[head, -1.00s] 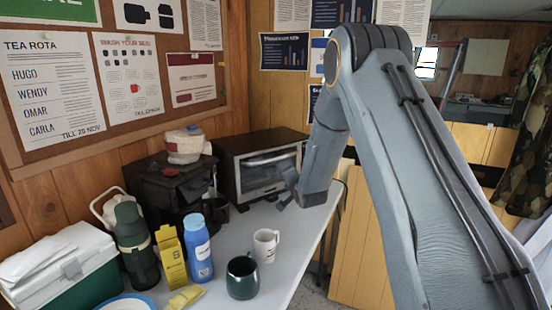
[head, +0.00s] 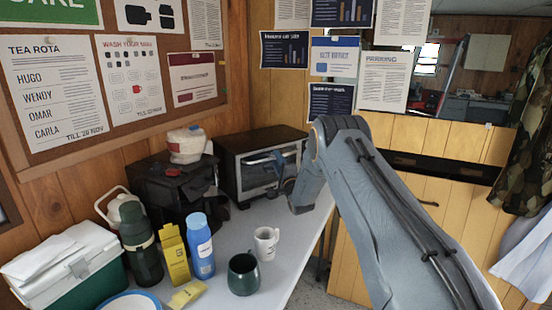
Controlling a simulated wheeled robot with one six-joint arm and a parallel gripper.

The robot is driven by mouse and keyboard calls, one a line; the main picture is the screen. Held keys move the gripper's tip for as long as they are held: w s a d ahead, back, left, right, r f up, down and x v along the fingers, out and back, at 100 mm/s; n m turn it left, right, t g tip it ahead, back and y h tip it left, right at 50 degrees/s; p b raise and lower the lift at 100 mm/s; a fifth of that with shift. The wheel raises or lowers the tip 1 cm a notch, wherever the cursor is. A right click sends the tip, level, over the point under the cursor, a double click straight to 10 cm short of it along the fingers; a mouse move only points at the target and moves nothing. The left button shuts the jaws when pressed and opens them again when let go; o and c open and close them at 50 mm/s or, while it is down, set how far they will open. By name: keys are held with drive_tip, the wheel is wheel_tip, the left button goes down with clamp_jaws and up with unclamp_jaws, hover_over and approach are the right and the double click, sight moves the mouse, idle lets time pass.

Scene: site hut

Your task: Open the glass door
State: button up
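The oven (head: 262,137) is a dark box with a silver front at the back of the white table. Its glass door (head: 255,178) faces the table's open right side and looks shut, with a bar handle across its upper part. My gripper (head: 279,163) is small and dark in front of the right part of the door, close to the handle. I cannot tell whether it touches the handle or whether its fingers are open. My forearm and wrist hide the oven's lower right corner.
A white mug (head: 266,243) and a dark green mug (head: 243,274) stand on the table in front of the oven. A blue bottle (head: 200,246), yellow box (head: 174,256) and green flask (head: 141,250) stand further left. A black coffee machine (head: 165,185) is left of the oven.

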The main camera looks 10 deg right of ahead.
drive_tip(key=shift+x, duration=0.85)
clamp_jaws()
drive_tip(key=shift+f, duration=0.1)
